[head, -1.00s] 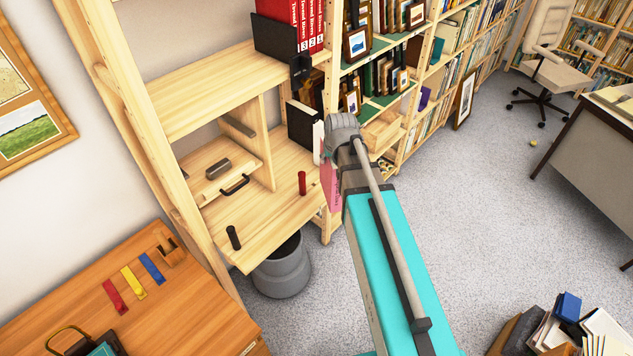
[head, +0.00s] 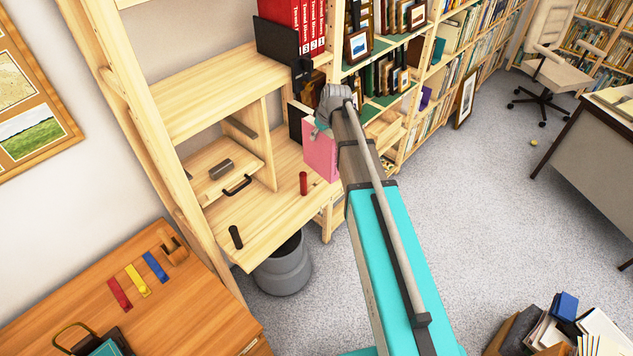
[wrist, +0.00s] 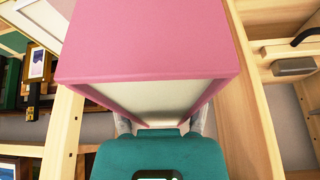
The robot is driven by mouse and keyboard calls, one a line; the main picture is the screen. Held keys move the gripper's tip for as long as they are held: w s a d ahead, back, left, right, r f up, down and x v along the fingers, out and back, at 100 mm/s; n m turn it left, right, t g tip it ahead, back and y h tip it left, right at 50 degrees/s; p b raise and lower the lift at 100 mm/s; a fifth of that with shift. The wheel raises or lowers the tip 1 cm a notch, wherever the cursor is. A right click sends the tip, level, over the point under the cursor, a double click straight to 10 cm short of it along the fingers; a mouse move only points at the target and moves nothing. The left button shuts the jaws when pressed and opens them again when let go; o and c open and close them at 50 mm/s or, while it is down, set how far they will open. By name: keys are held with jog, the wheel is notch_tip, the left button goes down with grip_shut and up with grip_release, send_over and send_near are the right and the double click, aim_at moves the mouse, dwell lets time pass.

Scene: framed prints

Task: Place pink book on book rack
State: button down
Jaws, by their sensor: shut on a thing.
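The pink book (head: 320,158) is in my gripper (head: 318,130), upright in front of the light wooden shelf unit (head: 225,95). In the wrist view, the pink book (wrist: 150,45) fills the upper middle, with its pale page edges facing the camera. My gripper (wrist: 160,125) is shut on it, with a grey finger at each side. Its fingertips are mostly hidden in the head view. A dark bookend (head: 296,118) with a book or two stands behind the pink book on the lower shelf, partly hidden. Which part is the book rack is unclear.
Red binders (head: 308,22) stand in a black holder (head: 275,42) on the upper shelf. A grey bin (head: 285,268) is below. The lower shelf's middle is clear.

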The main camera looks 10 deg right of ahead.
aim_at(316, 150)
jog(key=shift+w+a+r+n+y, duration=0.2)
jog(key=shift+w+n, duration=0.15)
jog(key=shift+w, duration=0.3)
jog(key=shift+w+a+r+n+y, duration=0.1)
jog(key=shift+w+a+r+n, duration=0.1)
jog(key=shift+w+n, duration=0.3)
jog(key=shift+w+f, duration=0.1)
notch_tip(316, 150, down, 6)
jog(key=b, duration=0.6)
jog(key=shift+f, duration=0.2)
jog(key=shift+f+b, duration=1.8)
jog(key=shift+b, duration=0.05)
jog(key=shift+f, duration=0.1)
jog(key=shift+c, duration=0.4)
grip_release()
